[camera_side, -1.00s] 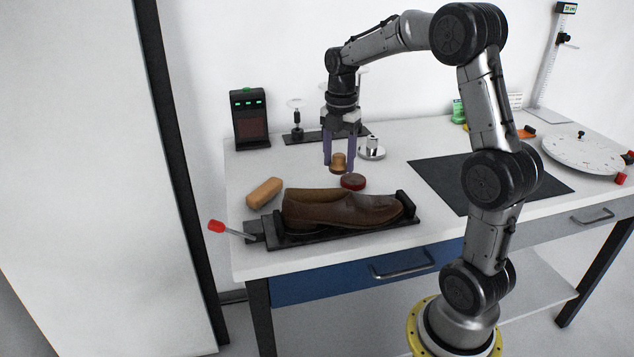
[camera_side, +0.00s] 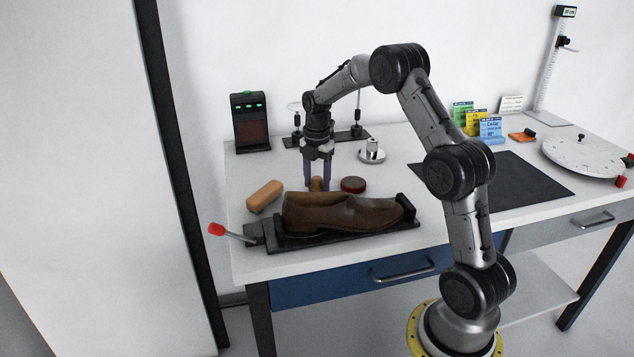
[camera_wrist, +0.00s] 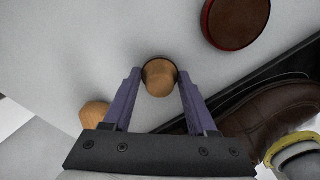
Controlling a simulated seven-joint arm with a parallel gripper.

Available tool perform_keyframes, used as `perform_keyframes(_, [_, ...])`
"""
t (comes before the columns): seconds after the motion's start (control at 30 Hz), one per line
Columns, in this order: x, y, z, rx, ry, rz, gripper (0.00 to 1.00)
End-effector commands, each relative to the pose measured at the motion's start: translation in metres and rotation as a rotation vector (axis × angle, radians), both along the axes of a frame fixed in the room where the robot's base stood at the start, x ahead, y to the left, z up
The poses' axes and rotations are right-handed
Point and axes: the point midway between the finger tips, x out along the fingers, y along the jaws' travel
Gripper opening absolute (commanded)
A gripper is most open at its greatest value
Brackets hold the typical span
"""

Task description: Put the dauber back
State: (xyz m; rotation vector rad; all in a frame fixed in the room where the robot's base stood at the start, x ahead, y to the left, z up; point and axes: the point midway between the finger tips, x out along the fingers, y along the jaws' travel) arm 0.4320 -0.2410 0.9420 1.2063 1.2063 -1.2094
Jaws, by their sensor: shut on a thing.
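The dauber (camera_side: 317,185), a small piece with a tan wooden handle, is between the purple fingers of my gripper (camera_side: 316,188), which is shut on it. In the wrist view my gripper (camera_wrist: 159,74) holds the dauber's round wooden handle (camera_wrist: 160,80) between its fingertips, with a dark edge showing behind it. The dauber is low at the table, just behind the brown shoe (camera_side: 345,212). The shoe hides its lower end in the side view, so I cannot tell if it touches the table. A round dark-red tin (camera_side: 353,185) lies to its right.
A wooden brush block (camera_side: 264,196) lies to the left. The shoe sits in a black clamp (camera_side: 405,232) with a red-knobbed lever (camera_side: 217,228). A metal piece (camera_side: 372,151) and a black device (camera_side: 251,122) stand behind. A dark mat (camera_side: 520,177) lies right.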

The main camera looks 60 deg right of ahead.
Motion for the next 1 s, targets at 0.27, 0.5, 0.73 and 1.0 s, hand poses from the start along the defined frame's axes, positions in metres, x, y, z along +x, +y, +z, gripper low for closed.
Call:
perform_keyframes(0.27, [0.0002, -0.0001, -0.0045, -0.001, -0.001, 0.000, 0.13])
perform_keyframes(0.5, [0.0002, -0.0001, -0.0078, -0.001, -0.002, 0.000, 0.70])
perform_keyframes(0.73, [0.0000, 0.0000, -0.0078, -0.001, -0.001, 0.000, 0.88])
perform_keyframes(1.0, [0.0003, -0.0001, -0.0005, -0.001, -0.002, 0.000, 0.88])
